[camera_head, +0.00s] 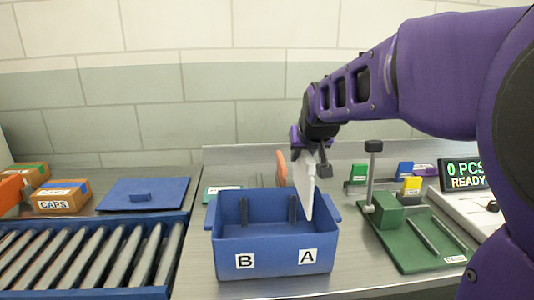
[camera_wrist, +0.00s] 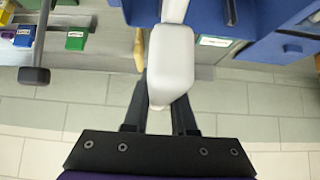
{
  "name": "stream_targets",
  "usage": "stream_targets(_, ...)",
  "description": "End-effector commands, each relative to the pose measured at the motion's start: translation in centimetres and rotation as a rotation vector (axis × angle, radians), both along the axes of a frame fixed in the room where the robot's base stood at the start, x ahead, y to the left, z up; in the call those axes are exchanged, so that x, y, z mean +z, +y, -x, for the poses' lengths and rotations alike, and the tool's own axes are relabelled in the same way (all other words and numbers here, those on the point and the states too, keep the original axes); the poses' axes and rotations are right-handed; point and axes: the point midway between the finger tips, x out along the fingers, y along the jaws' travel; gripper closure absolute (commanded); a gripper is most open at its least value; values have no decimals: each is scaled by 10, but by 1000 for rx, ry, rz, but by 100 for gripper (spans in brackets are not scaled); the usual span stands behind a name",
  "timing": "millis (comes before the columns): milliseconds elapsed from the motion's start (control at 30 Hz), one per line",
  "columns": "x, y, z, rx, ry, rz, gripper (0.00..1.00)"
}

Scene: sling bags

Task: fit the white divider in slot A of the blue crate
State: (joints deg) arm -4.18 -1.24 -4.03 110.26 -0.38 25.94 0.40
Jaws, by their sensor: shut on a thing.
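The blue crate (camera_head: 275,257) stands on the steel bench, with label B on the front left and label A on the front right. Dark upright rails show on its inner back wall, one toward each side. The white divider (camera_head: 308,190) hangs upright, slightly tilted, over the right, A side of the crate. Its lower end overlaps the crate opening; I cannot tell how deep it is. My gripper (camera_head: 311,152) is shut on the divider's top, above the crate. In the wrist view the divider (camera_wrist: 172,65) sits between my fingers, and the crate (camera_wrist: 200,14) lies beyond.
A green fixture (camera_head: 400,225) with a post stands right of the crate. Left are a roller conveyor (camera_head: 85,257), a blue lid (camera_head: 145,193) and a CAPS box (camera_head: 62,196). An orange object (camera_head: 282,168) stands behind the crate. A display (camera_head: 462,174) reads "0 PCS READY".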

Motion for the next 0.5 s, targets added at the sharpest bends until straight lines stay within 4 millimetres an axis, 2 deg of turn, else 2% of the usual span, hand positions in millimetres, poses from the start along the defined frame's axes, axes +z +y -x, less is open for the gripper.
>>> stream_targets(33,-10,0,0,0,0,0,100)
stream_targets(200,-27,0,0,0,0,0,100)
stream_targets(500,-39,0,0,0,-1,0,100)
